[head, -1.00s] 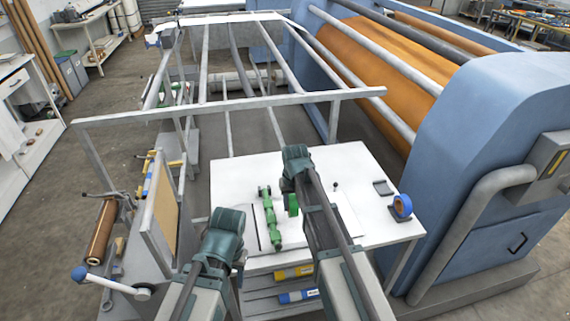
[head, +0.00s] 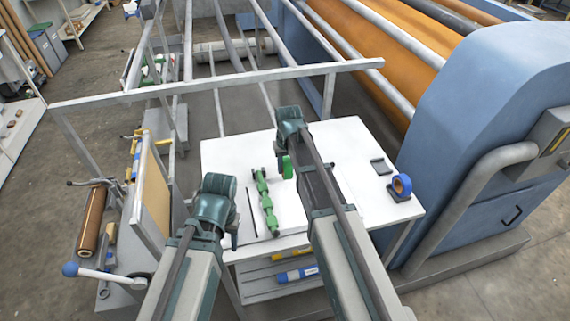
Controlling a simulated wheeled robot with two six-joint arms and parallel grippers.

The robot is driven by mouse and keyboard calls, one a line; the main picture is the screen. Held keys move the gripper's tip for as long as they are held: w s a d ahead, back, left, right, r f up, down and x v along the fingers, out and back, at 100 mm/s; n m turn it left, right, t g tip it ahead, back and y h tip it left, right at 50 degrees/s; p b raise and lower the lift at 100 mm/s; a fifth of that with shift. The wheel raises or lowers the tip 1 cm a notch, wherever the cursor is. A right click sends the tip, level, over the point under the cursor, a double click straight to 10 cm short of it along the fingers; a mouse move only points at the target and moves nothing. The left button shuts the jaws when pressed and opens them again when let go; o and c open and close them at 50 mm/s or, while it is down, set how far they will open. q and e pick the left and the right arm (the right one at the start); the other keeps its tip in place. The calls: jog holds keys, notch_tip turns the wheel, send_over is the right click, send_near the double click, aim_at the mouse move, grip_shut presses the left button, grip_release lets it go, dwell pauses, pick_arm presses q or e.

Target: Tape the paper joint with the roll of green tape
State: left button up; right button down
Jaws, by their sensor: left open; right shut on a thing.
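The roll of green tape (head: 288,167) is in my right gripper (head: 282,153), which is shut on it above the far middle of the white table (head: 340,145). My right wrist and forearm partly cover the gripper and the table beyond. My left gripper (head: 236,232) is open and empty near the table's front left edge, largely hidden behind its wrist. I cannot make out the paper joint; white surface and a thin dark line (head: 253,212) show left of the green tool.
A green bar-like tool (head: 265,203) lies on the table between my grippers. A blue tape roll (head: 401,186) on a dark holder and a dark flat piece (head: 379,166) are at the right. A grey rail (head: 220,85) crosses behind the table. The blue press (head: 480,110) bounds the right.

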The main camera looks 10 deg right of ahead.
jog(key=s, duration=0.9)
jog(key=shift+d, duration=0.15)
pick_arm(q)
jog(key=shift+f+b, duration=0.55)
jog(key=shift+b, duration=0.05)
pick_arm(e)
jog(key=shift+s+f, duration=0.35)
jog(key=shift+f, duration=0.2)
pick_arm(q)
jog(key=shift+f+b, duration=1.15)
jog(key=shift+f, duration=0.05)
pick_arm(e)
jog(key=shift+f, duration=1.15)
pick_arm(q)
jog(key=shift+f+b, duration=0.3)
pick_arm(e)
jog(key=shift+f, duration=0.3)
jog(key=shift+w, duration=0.15)
pick_arm(q)
jog(key=shift+r, duration=0.15)
pick_arm(e)
jog(key=shift+w+r, duration=0.1)
jog(key=shift+w, duration=0.35)
jog(key=shift+w, duration=0.1)
jog(key=shift+w, duration=0.45)
